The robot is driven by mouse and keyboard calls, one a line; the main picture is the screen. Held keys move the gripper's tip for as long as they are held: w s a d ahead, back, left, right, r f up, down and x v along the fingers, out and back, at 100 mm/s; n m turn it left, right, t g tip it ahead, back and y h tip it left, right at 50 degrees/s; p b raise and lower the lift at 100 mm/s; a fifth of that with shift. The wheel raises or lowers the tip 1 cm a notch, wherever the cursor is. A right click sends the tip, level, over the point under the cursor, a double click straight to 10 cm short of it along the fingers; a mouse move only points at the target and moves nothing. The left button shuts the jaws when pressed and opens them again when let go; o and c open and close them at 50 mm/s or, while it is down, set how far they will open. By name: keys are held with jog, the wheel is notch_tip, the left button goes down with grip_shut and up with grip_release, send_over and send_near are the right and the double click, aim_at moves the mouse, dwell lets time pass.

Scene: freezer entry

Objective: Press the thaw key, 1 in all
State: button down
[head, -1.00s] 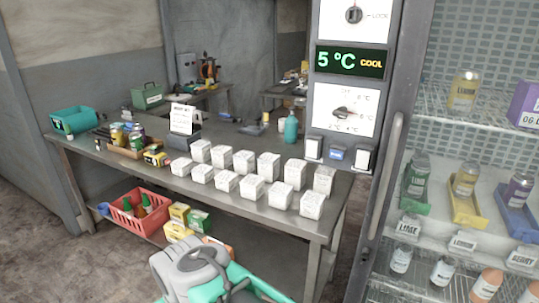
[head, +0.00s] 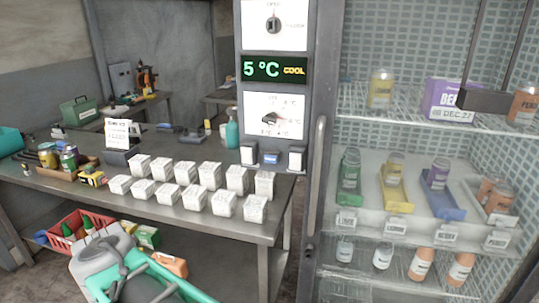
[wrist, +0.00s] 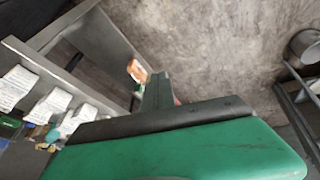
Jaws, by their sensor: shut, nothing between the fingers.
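The control column beside the freezer carries three small keys under its lower dial: a left white one (head: 249,153), a blue one in the middle (head: 271,158) and a right white one (head: 296,157). Their lettering is too small to read, so I cannot tell which is the thaw key. The display (head: 275,69) reads 5 °C COOL. My gripper (wrist: 158,92) shows in the wrist view, shut and empty, over the floor beside the table. In the head view my arm is low at the left, in front of the table and well apart from the keys.
The steel table (head: 190,215) holds rows of white boxes (head: 210,175) and a teal bottle (head: 232,130) near the column. The freezer's glass door with its upright handle (head: 318,175) stands right of the column. A red basket (head: 68,225) sits on the table's lower shelf.

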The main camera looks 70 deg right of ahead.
aim_at(271, 158)
jog(key=s+d+r+m+g+h+p, duration=0.15)
jog(key=d+r, duration=0.25)
jog(key=d, duration=0.5)
jog(key=s+d+r+m+t+h+p, duration=0.15)
jog(key=d+r, duration=0.25)
jog(key=d, duration=0.4)
jog(key=s+d+r+g+h+p, duration=0.1)
jog(key=s+d+r+g, duration=0.1)
jog(key=s+d, duration=0.3)
jog(key=s+d+r+m+g+h+p, duration=0.1)
jog(key=s+d+r+g+h, duration=0.1)
jog(key=s+d+r, duration=0.3)
jog(key=s+d, duration=0.1)
jog(key=d, duration=0.3)
jog(key=shift+s+d+r+m+g+h, duration=0.2)
jog(key=shift+d+m+g+h, duration=0.1)
jog(key=shift+d, duration=0.1)
jog(key=w+d+p, duration=0.1)
jog(key=d+p, duration=0.1)
jog(key=d, duration=0.6)
jog(key=shift+w+d, duration=0.2)
jog(key=shift+w, duration=0.05)
jog(key=shift+d, duration=0.45)
